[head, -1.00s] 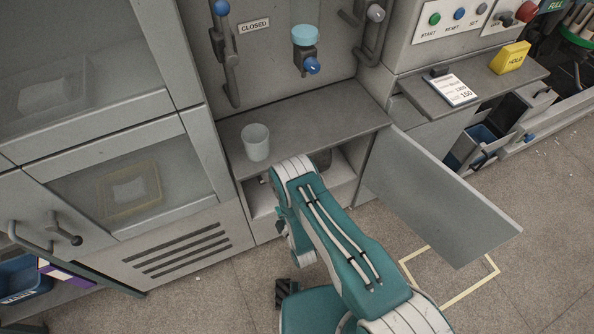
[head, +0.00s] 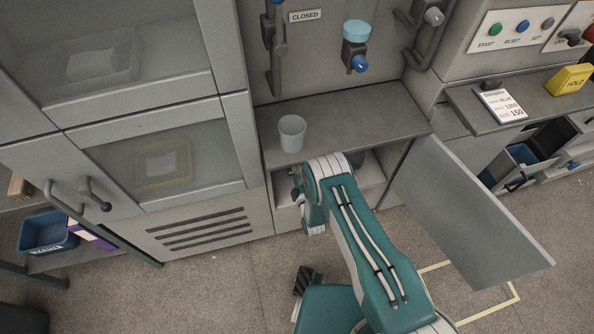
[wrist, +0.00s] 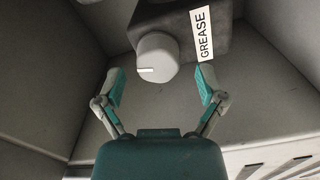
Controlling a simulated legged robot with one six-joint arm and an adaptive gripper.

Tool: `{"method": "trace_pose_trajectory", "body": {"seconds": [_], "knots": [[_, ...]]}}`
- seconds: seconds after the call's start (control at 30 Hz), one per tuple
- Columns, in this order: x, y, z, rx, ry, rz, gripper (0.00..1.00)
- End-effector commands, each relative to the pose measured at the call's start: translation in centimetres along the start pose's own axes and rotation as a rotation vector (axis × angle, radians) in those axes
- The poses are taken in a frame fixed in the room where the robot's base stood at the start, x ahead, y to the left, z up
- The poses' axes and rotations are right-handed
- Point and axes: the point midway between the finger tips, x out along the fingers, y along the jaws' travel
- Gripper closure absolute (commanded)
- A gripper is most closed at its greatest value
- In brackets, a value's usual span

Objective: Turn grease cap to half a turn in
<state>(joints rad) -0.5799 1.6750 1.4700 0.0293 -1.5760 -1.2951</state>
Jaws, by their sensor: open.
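The grease cap (wrist: 157,58) is a pale round knob with a white mark on its left side, seen in the wrist view. It sits on a dark block beside a white GREASE label (wrist: 205,34). My gripper (wrist: 164,86) is open, with its two teal-padded fingers apart on either side below the cap. The fingers do not visibly touch the cap. In the head view my arm reaches to the open lower compartment (head: 372,178), and its upper link hides my gripper and the cap.
The compartment's door (head: 468,215) stands open to the right of my arm. A shelf (head: 350,118) above the opening carries a pale cup (head: 291,133). A grey cabinet with a handle (head: 95,193) stands at left.

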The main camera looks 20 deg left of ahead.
Motion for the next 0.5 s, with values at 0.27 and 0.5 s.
{"method": "trace_pose_trajectory", "body": {"seconds": [0.27,0.5], "knots": [[1.53,-0.01,0.03,0.0,-0.001,-0.001,0.11],[1.49,-0.01,0.04,0.0,-0.001,-0.001,0.42]]}}
